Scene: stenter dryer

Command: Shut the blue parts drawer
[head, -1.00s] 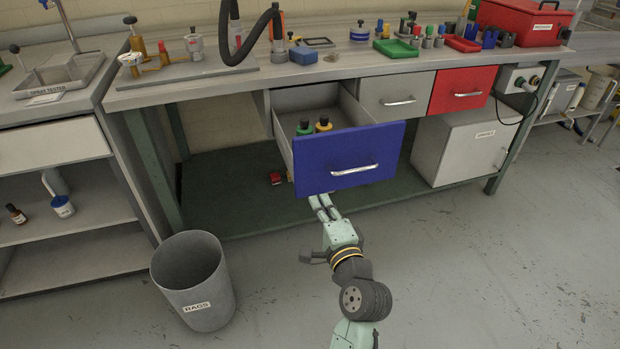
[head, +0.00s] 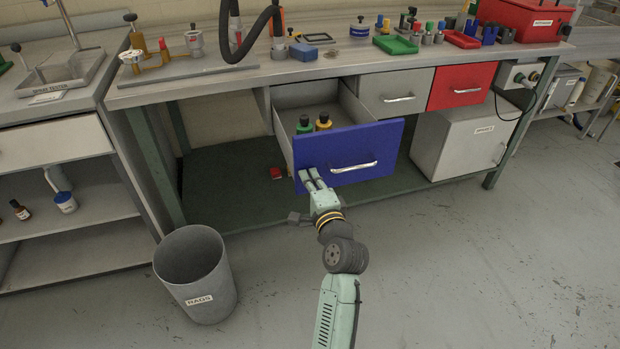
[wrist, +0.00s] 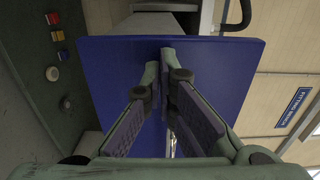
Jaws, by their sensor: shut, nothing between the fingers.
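The blue parts drawer (head: 372,143) is pulled out from under the bench, and its open box holds a green bottle (head: 304,125) and a yellow bottle (head: 323,122), both with dark caps. A silver bar handle (head: 353,167) crosses its blue front. My gripper (head: 309,173) is shut and empty, with its fingertips at the lower left of the blue front, left of the handle. In the wrist view the blue front (wrist: 110,75) fills the middle, with the shut fingertips (wrist: 164,62) against or just before it. I cannot tell whether they touch.
A grey drawer (head: 393,95) and a red drawer (head: 461,86) to the right are closed. A grey rags bin (head: 198,275) stands on the floor at left. A grey cabinet (head: 455,147) is under the bench at right. Open floor lies in front.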

